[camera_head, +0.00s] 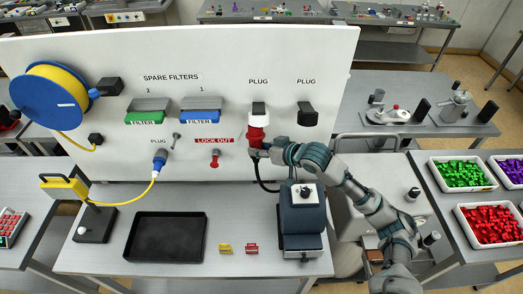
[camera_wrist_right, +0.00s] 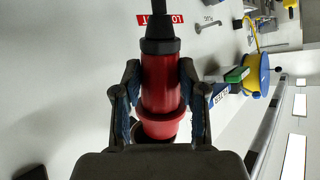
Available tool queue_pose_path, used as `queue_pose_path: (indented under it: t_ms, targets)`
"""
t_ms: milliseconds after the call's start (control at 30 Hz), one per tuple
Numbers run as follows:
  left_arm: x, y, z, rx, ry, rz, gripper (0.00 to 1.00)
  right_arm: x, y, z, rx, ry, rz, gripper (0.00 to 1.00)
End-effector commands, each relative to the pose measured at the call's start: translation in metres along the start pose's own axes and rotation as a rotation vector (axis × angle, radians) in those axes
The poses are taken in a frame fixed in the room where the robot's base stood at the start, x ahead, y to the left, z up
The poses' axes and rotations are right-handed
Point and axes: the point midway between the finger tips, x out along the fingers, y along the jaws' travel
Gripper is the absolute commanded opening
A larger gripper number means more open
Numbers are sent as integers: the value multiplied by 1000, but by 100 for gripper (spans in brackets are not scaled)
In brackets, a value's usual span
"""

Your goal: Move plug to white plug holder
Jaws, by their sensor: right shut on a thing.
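The red plug (camera_head: 256,134) is upright against the white panel, directly under the white plug holder (camera_head: 259,119). Its top meets or nearly meets the holder; I cannot tell how far it is inserted. My right gripper (camera_head: 259,150) is shut on the plug from the right and below. In the right wrist view, the plug's red body (camera_wrist_right: 161,85) sits between the two fingers of the gripper (camera_wrist_right: 162,100), with its wider red collar towards the palm. A black cable hangs from the plug. My left gripper is not in view.
A black plug holder (camera_head: 307,116) is to the right on the panel. A red lock-out pin (camera_head: 215,160) and filter holders are to the left. A dark blue box (camera_head: 302,215) stands below my right forearm. A black tray (camera_head: 166,248) lies on the bench.

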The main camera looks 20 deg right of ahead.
Motion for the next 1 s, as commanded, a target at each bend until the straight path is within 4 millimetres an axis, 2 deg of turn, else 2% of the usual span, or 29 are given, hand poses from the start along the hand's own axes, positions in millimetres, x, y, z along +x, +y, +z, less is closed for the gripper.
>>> queue_pose_path:
  t_ms: [267,567,1000]
  targets:
    - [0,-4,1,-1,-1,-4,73,-4,6,-7,3,3,1,0]
    - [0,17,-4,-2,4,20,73,-4,4,-12,1,6,5,0]
    - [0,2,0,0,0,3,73,-2,2,-2,0,3,3,0]
